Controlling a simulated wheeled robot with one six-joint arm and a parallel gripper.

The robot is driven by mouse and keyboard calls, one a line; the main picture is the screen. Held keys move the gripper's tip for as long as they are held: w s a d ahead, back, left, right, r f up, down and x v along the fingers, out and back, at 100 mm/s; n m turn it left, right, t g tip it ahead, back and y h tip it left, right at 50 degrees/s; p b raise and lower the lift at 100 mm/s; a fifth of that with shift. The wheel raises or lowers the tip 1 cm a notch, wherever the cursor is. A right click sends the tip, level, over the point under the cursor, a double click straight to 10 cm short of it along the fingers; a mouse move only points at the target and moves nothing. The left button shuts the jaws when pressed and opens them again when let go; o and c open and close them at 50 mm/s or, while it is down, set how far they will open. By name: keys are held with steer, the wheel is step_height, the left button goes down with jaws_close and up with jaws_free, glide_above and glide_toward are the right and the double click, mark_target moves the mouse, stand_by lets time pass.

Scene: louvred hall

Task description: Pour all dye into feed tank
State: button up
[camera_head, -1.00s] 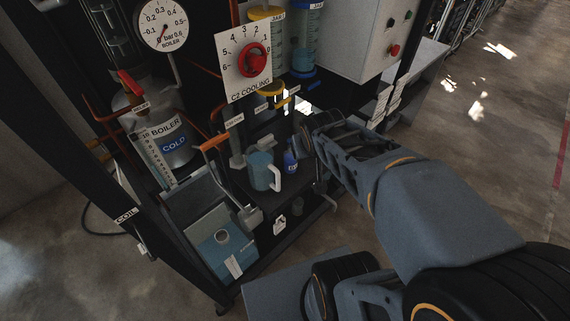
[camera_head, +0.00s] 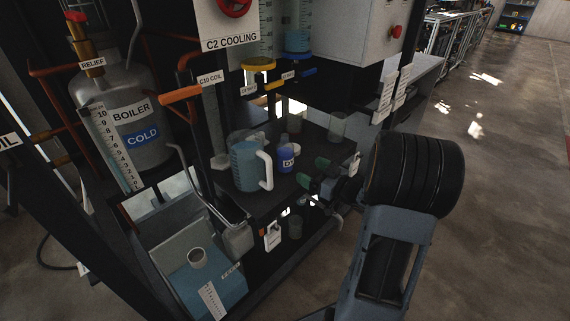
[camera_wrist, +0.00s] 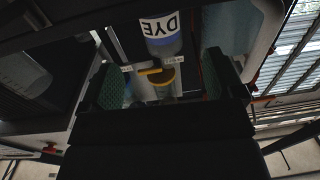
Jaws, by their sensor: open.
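The small blue bottle labelled DYE (camera_head: 286,157) stands upright on the dark shelf, beside the blue measuring jug (camera_head: 246,165). My gripper (camera_head: 312,172) is open, its green-padded fingertips just right of the bottle and apart from it. In the wrist view, which is upside down, the bottle (camera_wrist: 163,32) shows ahead between the two open fingers (camera_wrist: 163,85), not held.
An empty glass beaker (camera_head: 339,127) stands behind my gripper, to the bottle's right. A metal boiler (camera_head: 128,122) stands at left. An orange-handled lever (camera_head: 181,94) and a bent crank (camera_head: 207,203) stand left of the jug. Open floor lies to the right.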

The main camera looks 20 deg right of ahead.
mark_target(292, 159)
steer(key=shift+b+x, duration=0.4)
steer(key=shift+x, duration=4.3)
steer(key=shift+c, duration=0.4)
jaws_close()
steer(key=shift+r, duration=0.2)
